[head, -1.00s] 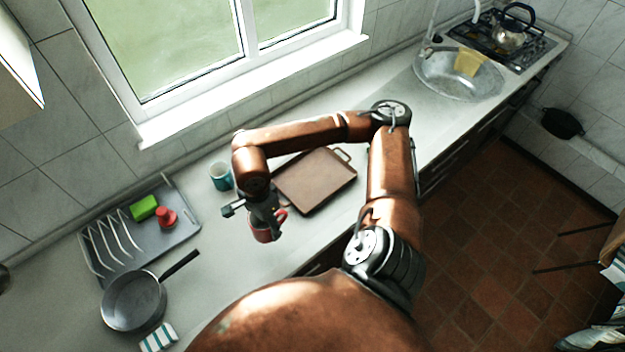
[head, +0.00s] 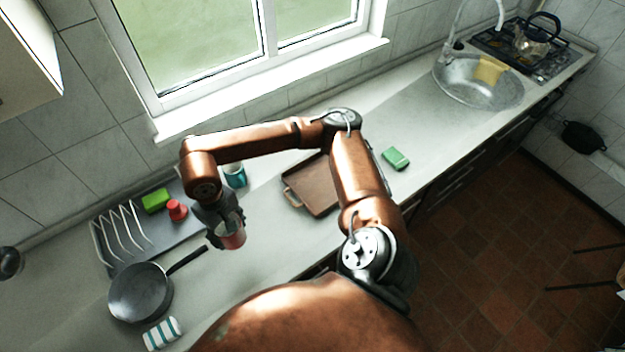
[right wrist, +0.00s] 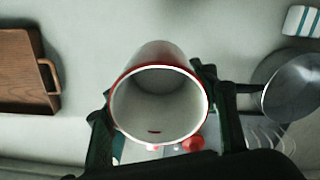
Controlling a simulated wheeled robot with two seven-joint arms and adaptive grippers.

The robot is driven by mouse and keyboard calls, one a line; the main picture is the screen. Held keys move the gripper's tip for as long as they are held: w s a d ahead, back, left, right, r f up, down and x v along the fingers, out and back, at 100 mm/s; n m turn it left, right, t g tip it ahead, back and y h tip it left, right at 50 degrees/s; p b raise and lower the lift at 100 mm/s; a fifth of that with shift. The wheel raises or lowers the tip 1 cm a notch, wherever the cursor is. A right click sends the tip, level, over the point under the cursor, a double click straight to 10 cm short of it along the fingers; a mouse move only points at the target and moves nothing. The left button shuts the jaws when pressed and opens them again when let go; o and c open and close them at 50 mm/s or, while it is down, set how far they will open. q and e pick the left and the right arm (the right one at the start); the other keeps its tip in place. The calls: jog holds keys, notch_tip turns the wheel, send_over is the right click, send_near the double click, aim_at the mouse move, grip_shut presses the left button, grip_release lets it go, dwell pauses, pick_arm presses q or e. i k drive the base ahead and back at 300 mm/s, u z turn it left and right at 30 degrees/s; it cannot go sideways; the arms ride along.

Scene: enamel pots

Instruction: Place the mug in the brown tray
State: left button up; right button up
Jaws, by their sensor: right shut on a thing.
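My right gripper (head: 222,226) is shut on the red mug (head: 233,238), to the left of the brown tray and near the pan's handle. In the right wrist view the mug (right wrist: 158,105) opens toward the camera, with a pale inside and red rim, between the two dark fingers (right wrist: 165,130). Whether its base touches the counter is not clear. The brown tray (head: 312,185) lies on the counter, its right part hidden behind my right arm. The tray (right wrist: 25,75) also shows at the left of the right wrist view. My left gripper is out of view.
A teal mug (head: 235,177) stands behind my gripper. A grey dish rack (head: 130,257) holds a green sponge (head: 156,200) and a red item (head: 177,210). A frying pan (head: 139,293) and striped cloth (head: 162,333) are nearer. Another green sponge (head: 396,158) lies right of my arm.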

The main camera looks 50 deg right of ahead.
aim_at(316, 190)
jog(key=u, duration=2.15)
jog(key=k, duration=1.65)
jog(key=z, duration=1.5)
jog(key=i, duration=0.5)
jog(key=u, duration=0.05)
